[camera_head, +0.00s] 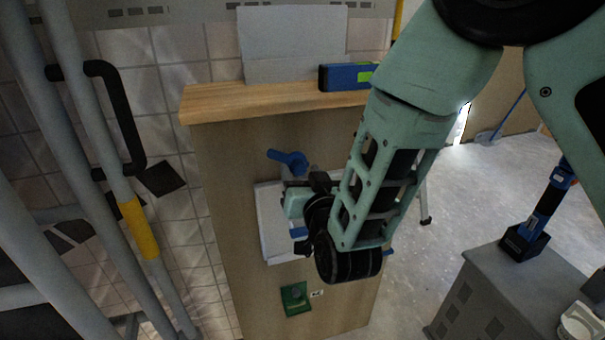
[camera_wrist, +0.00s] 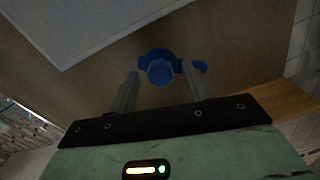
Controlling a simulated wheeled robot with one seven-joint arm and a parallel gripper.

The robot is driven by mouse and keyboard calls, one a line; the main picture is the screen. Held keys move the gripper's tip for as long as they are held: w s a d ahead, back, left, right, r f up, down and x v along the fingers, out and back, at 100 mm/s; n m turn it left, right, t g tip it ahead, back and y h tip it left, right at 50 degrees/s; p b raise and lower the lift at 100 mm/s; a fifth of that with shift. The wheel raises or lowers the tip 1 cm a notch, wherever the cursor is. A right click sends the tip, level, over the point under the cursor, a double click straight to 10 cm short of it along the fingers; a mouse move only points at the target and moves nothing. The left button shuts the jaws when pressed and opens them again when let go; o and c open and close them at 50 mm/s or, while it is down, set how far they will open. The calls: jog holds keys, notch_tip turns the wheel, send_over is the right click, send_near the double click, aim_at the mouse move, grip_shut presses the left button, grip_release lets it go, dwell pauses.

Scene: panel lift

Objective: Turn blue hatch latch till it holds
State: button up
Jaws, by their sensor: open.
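The blue hatch latch (camera_head: 290,160) is on the front of the wooden cabinet, above the pale hatch panel (camera_head: 271,222). In the head view its handle points to the left. In the wrist view the latch (camera_wrist: 160,69) lies between and just beyond the fingertips of my gripper (camera_wrist: 160,78), with its handle reaching to the right past the right finger. My gripper is open, one finger on each side of the latch's round hub. I cannot tell whether a finger touches it. In the head view my arm hides part of the hatch panel.
The cabinet's wooden top (camera_head: 225,101) carries a blue box (camera_head: 346,77) and a grey board (camera_head: 292,45). A green fixture (camera_head: 295,298) sits low on the cabinet front. Grey pipes with a yellow band (camera_head: 138,228) stand at the left. A grey cabinet (camera_head: 505,295) stands at the right.

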jog(key=c, duration=1)
jog(key=shift+o, duration=0.2)
